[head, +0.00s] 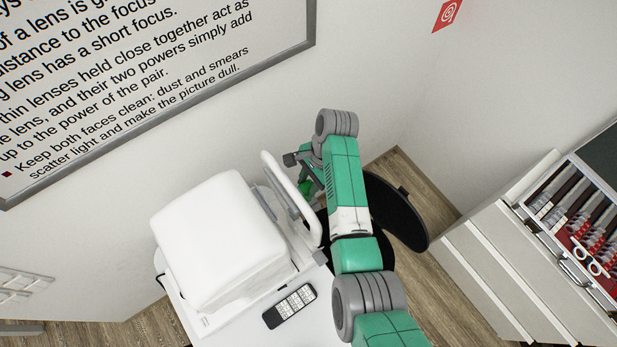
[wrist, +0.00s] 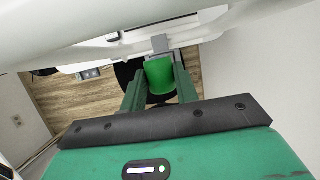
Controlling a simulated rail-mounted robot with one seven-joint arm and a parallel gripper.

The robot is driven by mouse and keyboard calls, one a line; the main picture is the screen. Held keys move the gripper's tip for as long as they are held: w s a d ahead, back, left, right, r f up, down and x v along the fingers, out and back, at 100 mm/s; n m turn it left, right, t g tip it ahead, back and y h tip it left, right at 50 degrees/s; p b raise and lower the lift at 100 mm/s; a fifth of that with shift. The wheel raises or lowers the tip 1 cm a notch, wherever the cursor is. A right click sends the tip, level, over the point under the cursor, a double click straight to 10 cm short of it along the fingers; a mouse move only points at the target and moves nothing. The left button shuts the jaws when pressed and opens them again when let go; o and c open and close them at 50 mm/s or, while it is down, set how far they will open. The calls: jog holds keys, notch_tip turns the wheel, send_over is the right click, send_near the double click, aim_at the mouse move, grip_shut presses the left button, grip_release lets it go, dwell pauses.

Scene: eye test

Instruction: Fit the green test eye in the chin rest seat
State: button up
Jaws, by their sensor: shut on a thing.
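The green test eye (wrist: 166,76) is a green cylinder held between the two fingers of my gripper (wrist: 160,88) in the wrist view. In the head view only a small green part (head: 305,187) of it shows beside my arm. A grey block (wrist: 160,44) is just beyond the green eye in the wrist view. I cannot tell whether they touch.
A remote control (head: 290,306) lies on the white table (head: 240,325). A drawer cabinet (head: 515,260) with an open tray of lenses is at the right. The wall is close behind.

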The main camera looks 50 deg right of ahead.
jog(key=shift+f, duration=0.25)
jog(key=o, duration=0.9)
jog(key=shift+c, duration=0.2)
jog(key=shift+r, duration=0.1)
jog(key=v, duration=0.7)
jog(key=shift+r+b, duration=0.3)
jog(key=shift+b, duration=0.15)
jog(key=shift+d, duration=0.1)
